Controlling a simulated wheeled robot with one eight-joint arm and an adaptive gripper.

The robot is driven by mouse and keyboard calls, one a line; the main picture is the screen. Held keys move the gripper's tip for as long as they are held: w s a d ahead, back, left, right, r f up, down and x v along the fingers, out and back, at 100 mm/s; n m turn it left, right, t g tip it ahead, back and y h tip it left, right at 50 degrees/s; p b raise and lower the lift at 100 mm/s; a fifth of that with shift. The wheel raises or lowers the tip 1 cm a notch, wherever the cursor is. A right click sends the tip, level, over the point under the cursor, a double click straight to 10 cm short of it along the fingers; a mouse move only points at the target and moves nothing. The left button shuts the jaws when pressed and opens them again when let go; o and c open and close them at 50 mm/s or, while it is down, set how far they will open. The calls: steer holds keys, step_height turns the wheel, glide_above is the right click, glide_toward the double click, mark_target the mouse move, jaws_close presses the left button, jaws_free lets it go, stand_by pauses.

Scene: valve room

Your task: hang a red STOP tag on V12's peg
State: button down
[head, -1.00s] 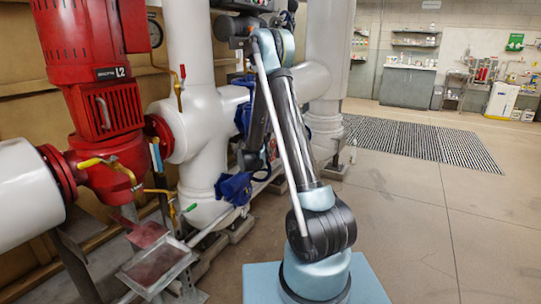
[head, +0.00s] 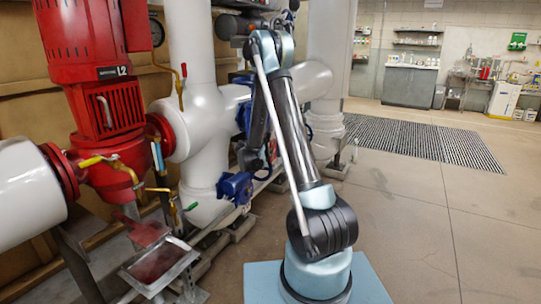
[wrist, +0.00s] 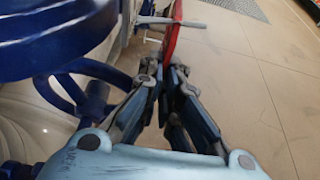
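In the wrist view my gripper (wrist: 167,70) has its fingers closed together around the lower end of a thin red tag (wrist: 173,42), seen nearly edge-on. A grey rod (wrist: 190,24), which looks like a peg, crosses at the tag's upper part. I cannot tell whether it passes through the tag or only in front of it. A large blue valve body (wrist: 50,40) stands close at the left. No V12 label is readable. In the head view my gripper is mostly hidden behind my arm, near the blue valve (head: 235,187) on the pipes.
A blue handwheel (wrist: 75,90) is close to the left of my gripper. A red pump (head: 95,80) and white pipes (head: 203,120) fill the left of the head view. A metal tray (head: 160,266) sits low in front. The floor at right is clear.

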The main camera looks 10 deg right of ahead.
stand_by(0.4)
steer(key=c, duration=1.7)
jaws_free()
steer(key=v, duration=1.1)
steer(key=s+d+r+m+g+y, duration=0.1)
steer(key=s+d+r+m+g, duration=0.2)
steer(key=s+d+m, duration=0.6)
steer(key=s+d+r+m+g+y, duration=0.2)
steer(key=s+d+r+m+g, duration=0.3)
steer(key=s, duration=0.7)
steer(key=s+a+f+m+y, duration=0.1)
steer(key=s+f+m, duration=0.1)
steer(key=s+m, duration=0.3)
steer(key=s+a+f+m+y, duration=0.1)
steer(key=s+m, duration=0.3)
steer(key=s, duration=0.7)
steer(key=s+a+f+m+y, duration=0.1)
steer(key=s+f+m+y, duration=0.2)
steer(key=s, duration=0.6)
steer(key=shift+a+f+m+g, duration=0.1)
steer(key=shift+f+m+g, duration=0.1)
steer(key=shift+m, duration=0.45)
steer(key=shift+f+m+g, duration=0.1)
steer(key=shift+m+g, duration=0.1)
steer(key=shift+m, duration=0.45)
